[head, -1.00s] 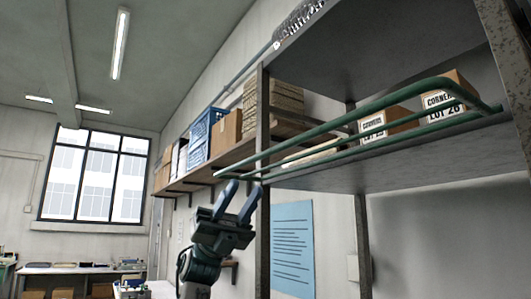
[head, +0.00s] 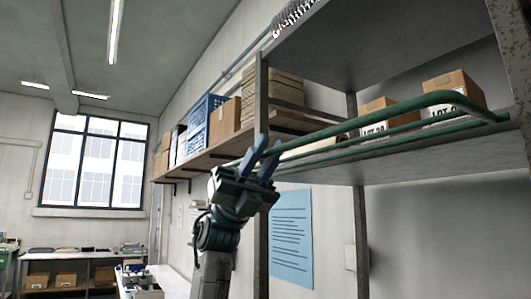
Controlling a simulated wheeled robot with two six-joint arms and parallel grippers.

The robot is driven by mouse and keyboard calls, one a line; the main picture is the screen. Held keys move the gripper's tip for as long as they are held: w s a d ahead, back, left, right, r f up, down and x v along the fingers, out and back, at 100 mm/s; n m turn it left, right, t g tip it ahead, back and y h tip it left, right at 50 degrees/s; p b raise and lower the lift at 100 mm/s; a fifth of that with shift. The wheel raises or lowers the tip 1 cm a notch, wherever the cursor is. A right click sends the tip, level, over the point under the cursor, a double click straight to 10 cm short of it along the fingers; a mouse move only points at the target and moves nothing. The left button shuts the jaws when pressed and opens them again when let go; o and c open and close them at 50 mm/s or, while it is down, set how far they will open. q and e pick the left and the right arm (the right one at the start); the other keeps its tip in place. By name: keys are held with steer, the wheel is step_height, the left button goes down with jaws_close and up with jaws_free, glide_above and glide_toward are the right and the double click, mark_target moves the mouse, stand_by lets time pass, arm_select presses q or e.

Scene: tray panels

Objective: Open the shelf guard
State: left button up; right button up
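The shelf guard (head: 440,99) is a green frame of long tubes along the front of the upper shelf (head: 420,165). It runs from the right post toward the left, and its upper tube crosses in front of the box labels. My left gripper (head: 268,147), with blue fingers, is raised at the guard's left part, in front of the left post. Its fingers stand on either side of the green tube with a narrow gap and appear shut on it; the contact is partly hidden. My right gripper is not in view.
Cardboard boxes (head: 452,82) stand on the shelf behind the guard. A grey post (head: 262,225) is close beside my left gripper. A wall shelf with a blue crate (head: 205,122) and boxes lies behind. A blue sheet (head: 291,240) hangs on the wall below.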

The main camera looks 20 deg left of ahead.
arm_select(q)
jaws_close()
steer(key=shift+r+p, duration=0.65)
steer(key=shift+r, duration=0.65)
steer(key=shift+w, duration=0.1)
steer(key=shift+o, duration=2)
jaws_free()
